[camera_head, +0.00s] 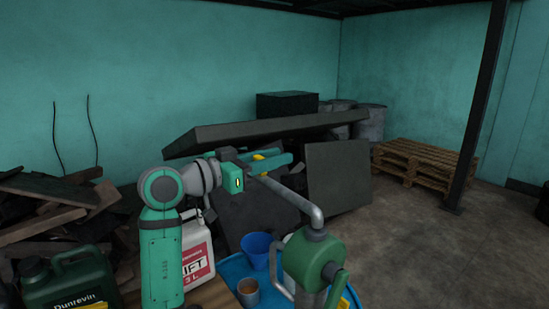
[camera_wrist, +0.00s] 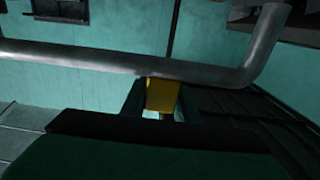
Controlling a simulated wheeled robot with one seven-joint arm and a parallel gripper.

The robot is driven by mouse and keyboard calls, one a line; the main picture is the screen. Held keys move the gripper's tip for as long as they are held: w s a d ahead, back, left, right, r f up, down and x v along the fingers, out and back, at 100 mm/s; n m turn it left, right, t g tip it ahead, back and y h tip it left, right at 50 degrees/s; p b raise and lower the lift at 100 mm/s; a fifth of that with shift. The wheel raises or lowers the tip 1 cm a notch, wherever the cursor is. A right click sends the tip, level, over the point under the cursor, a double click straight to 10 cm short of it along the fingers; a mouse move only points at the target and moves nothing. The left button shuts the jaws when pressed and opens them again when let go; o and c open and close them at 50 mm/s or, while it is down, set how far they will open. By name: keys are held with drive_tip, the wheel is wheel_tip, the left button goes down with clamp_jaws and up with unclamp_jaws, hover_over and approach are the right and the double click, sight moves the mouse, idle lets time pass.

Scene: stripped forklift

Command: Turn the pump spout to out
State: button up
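The pump (camera_head: 312,262) is green and stands in the foreground, right of centre. Its grey spout pipe (camera_head: 292,196) rises from the pump top, bends, and slants up and left toward my gripper. My gripper (camera_head: 272,161) is at the far end of the pipe, with green fingers and a yellow part between them. In the wrist view, the pipe (camera_wrist: 90,59) crosses the picture and bends upward at the right. The yellow part (camera_wrist: 162,95) of my gripper appears just below the pipe. I cannot tell whether it touches the pipe or how far the fingers are apart.
A blue tray (camera_head: 232,266) lies under the pump, with a blue funnel (camera_head: 256,249) and a brown cup (camera_head: 248,292). A white jug (camera_head: 199,254) and a green canister (camera_head: 68,282) stand left. Dark panels (camera_head: 338,177) lean behind. Clear floor (camera_head: 430,255) lies right.

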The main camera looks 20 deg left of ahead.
clamp_jaws()
drive_tip(key=w+d+m+g+h, duration=0.4)
drive_tip(key=d+m+g+h, duration=0.2)
drive_tip(key=d+g, duration=0.3)
drive_tip(key=shift+w+d+m+g, duration=0.15)
drive_tip(key=shift+d+m+g, duration=0.15)
drive_tip(key=shift+d+m, duration=0.55)
drive_tip(key=shift+d, duration=0.1)
drive_tip(key=o, duration=0.9)
unclamp_jaws()
